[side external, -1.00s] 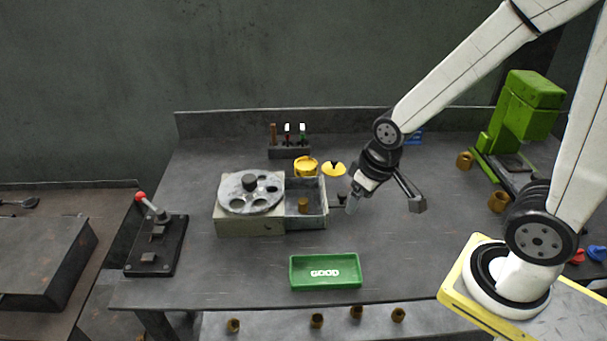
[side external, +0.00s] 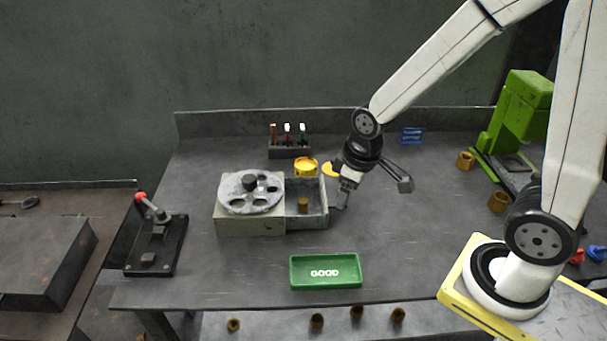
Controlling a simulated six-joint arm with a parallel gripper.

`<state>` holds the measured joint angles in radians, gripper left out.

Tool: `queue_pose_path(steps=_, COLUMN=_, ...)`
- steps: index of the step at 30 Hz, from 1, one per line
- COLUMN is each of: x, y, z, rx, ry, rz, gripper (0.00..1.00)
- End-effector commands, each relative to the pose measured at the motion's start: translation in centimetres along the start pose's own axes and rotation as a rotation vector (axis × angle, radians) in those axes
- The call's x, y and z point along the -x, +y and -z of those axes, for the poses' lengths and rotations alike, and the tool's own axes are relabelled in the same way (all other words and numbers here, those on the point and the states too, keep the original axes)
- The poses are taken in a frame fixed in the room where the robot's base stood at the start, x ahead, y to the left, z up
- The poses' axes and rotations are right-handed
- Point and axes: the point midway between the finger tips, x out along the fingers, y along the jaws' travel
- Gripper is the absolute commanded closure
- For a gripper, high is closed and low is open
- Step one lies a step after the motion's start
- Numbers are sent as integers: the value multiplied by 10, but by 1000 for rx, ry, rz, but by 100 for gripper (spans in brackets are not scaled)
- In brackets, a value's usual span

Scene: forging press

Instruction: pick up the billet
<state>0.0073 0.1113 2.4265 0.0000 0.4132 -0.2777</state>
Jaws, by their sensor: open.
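A small brown cylindrical billet (side external: 303,204) stands upright in the open grey drawer (side external: 318,219), which sticks out to the right of the pale box (side external: 250,228). My gripper (side external: 341,204) is open, just right of the drawer near its outer end, pointing down. It is beside the drawer, not around the billet. It covers the drawer's handle area, and I cannot tell whether it touches the drawer. Other similar brown pieces are a pair near the green press (side external: 465,160) and several on the lower shelf (side external: 317,321).
A round grey disc with holes (side external: 250,192) tops the box. The green GOOD tray (side external: 325,284) lies in front. A red-knobbed lever fixture (side external: 157,245) is at left. The bench right of the tray is clear.

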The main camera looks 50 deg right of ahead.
Motion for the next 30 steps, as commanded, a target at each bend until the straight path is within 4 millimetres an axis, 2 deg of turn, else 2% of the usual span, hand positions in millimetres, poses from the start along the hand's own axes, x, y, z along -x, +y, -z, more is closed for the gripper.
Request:
queue_pose_path(steps=6, x=-14, y=12, z=32, rx=288, ry=-44, rz=18, gripper=21)
queue_pose_path(steps=18, x=-47, y=34, z=84, rx=834, ry=-106, rz=86, gripper=21)
queue_pose_path(steps=24, x=-64, y=44, z=104, rx=1075, ry=-122, rz=129, gripper=21)
queue_pose_path(steps=30, x=-74, y=48, z=113, rx=1208, ry=-127, rz=155, gripper=21)
